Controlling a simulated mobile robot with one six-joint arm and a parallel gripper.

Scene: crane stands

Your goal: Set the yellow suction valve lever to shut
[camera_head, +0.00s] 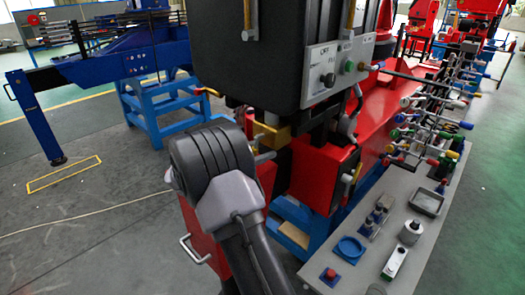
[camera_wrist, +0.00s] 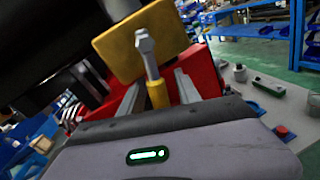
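In the wrist view a yellow plate (camera_wrist: 118,52) carries a grey pivot and a lever with a yellow grip (camera_wrist: 157,93), which points down toward my palm. My gripper (camera_wrist: 158,79) is open. One grey finger stands on each side of the lever, with visible gaps, and the grip is between them. Whether the fingers touch it lower down I cannot tell. In the head view the yellow valve body (camera_head: 271,134) sits below the black box, just right of my dark wrist. My wrist hides most of the lever there.
A large black control box (camera_head: 280,45) hangs close above the valve. Red machine parts (camera_head: 318,175) stand right beside it. A grey table (camera_head: 395,200) with a blue ring, bottles and a tray is at right. The floor at left is open, with a blue stand (camera_head: 160,110) farther back.

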